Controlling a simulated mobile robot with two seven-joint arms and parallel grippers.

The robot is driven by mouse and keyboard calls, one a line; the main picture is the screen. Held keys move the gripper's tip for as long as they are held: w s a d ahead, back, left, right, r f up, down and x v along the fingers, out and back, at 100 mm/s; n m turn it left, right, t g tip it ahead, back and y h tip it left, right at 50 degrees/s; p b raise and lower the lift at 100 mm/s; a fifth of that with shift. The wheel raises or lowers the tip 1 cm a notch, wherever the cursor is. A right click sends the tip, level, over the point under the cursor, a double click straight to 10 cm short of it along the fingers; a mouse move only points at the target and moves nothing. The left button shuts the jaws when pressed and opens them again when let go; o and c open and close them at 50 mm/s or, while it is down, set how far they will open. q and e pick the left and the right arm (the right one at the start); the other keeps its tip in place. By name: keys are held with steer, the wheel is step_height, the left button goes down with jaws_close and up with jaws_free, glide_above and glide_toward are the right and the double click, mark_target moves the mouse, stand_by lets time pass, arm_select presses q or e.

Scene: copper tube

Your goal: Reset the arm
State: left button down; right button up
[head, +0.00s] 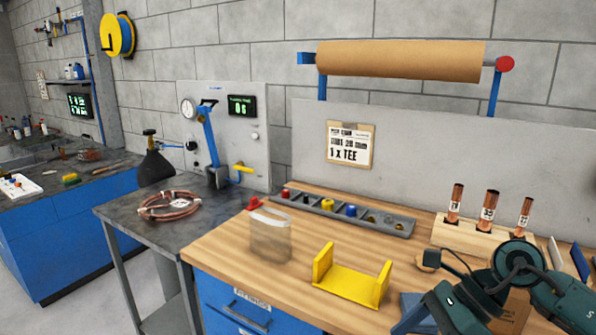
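A dark green jointed arm of mine comes in at the bottom right, over the front right of the wooden workbench (225,256). It is bent, with a black cable looping over its round joint. Its lower end reaches the bottom edge of the picture, and I cannot make out its fingertips or whether it holds anything. Just left of it, a blue-grey piece (412,312) is partly cut off. My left arm and gripper do not show.
A yellow U-shaped stand (350,287) and a clear bag-like container (270,237) stand on the bench. Behind are a grey fittings tray (340,214) and a wooden block (455,238) with three copper tubes. A copper coil (169,206) lies on the dark side table.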

steer(key=s+a+r+m+t+y, duration=0.1)
steer(key=a+r+m+y, duration=0.1)
steer(key=a+m+y, duration=0.3)
steer(key=s+a+r+m+t+y, duration=0.1)
steer(key=s+a+m+y, duration=0.15)
steer(key=a+y, duration=0.3)
steer(key=w+d+f+m+t+h, duration=0.15)
steer(key=f+m+t+h, duration=0.3)
steer(key=m, duration=0.65)
steer(key=d+f+m+t+h+p, duration=0.15)
steer(key=f+m+t+h, duration=0.3)
steer(key=m, duration=0.65)
steer(key=w+d+f+m+t+h+b, duration=0.1)
steer(key=d+f+m+t+h, duration=0.35)
steer(key=m, duration=0.75)
steer(key=s+f+m+g+h, duration=0.2)
steer(key=s+f+m+g, duration=0.2)
steer(key=s+f+m, duration=0.3)
step_height(320, 180, down, 6)
steer(key=s, duration=0.2)
steer(key=shift+s+r+p, duration=0.25)
steer(key=shift+s+p, duration=0.05)
